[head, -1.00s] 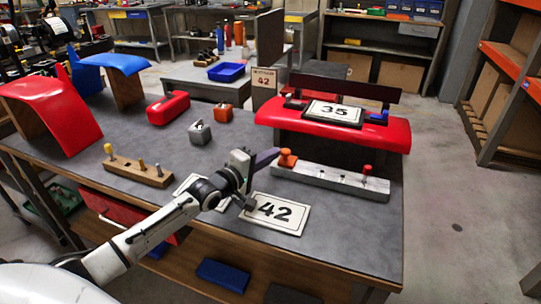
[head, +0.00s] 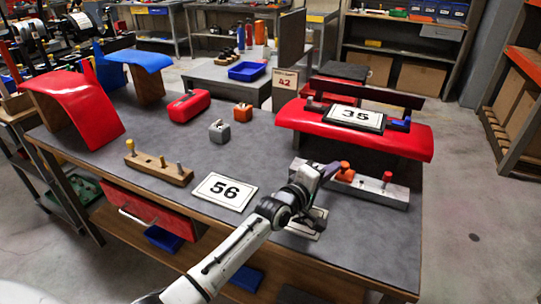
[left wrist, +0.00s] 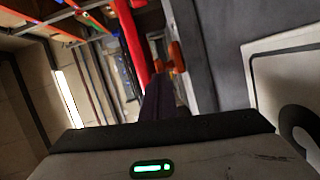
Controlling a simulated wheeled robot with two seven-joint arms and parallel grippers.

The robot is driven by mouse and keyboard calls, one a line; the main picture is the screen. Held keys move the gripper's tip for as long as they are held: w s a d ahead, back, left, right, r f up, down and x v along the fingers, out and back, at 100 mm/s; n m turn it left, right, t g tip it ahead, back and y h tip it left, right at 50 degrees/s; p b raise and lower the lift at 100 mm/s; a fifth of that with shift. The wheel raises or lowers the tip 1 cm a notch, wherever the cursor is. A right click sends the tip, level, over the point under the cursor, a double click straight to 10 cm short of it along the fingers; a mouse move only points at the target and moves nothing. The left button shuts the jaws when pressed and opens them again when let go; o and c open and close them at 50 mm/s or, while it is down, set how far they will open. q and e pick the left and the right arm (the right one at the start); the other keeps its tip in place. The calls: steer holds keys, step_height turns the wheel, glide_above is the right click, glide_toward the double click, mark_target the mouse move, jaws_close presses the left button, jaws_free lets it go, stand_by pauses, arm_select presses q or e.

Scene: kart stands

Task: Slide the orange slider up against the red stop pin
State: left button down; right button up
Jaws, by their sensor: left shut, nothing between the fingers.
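The orange slider (head: 345,171) sits on the silver rail (head: 400,196) at the right of the table, near the middle of the rail. The red stop pin (head: 387,177) stands upright toward the rail's right end, with a clear gap between it and the slider. My left gripper (head: 332,168) is shut and empty, its purple fingers just left of the slider; I cannot tell if they touch it. In the left wrist view the purple fingers (left wrist: 164,100) point toward the orange slider (left wrist: 176,58). The gripper hides part of the rail's left portion. My right gripper is not in view.
A red curved panel (head: 410,142) with a "35" plate (head: 352,117) stands behind the rail. A "56" plate (head: 224,191) and a wooden peg block (head: 158,170) lie left. Another plate (head: 302,226) is partly under my arm. Table space before the rail's right end is free.

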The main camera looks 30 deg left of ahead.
arm_select(q)
steer(key=d, duration=0.5)
steer(key=d+p, duration=0.1)
steer(key=d, duration=0.1)
steer(key=shift+w+d, duration=0.2)
steer(key=shift+w, duration=0.15)
steer(key=shift+r, duration=0.1)
steer(key=shift+a, duration=0.15)
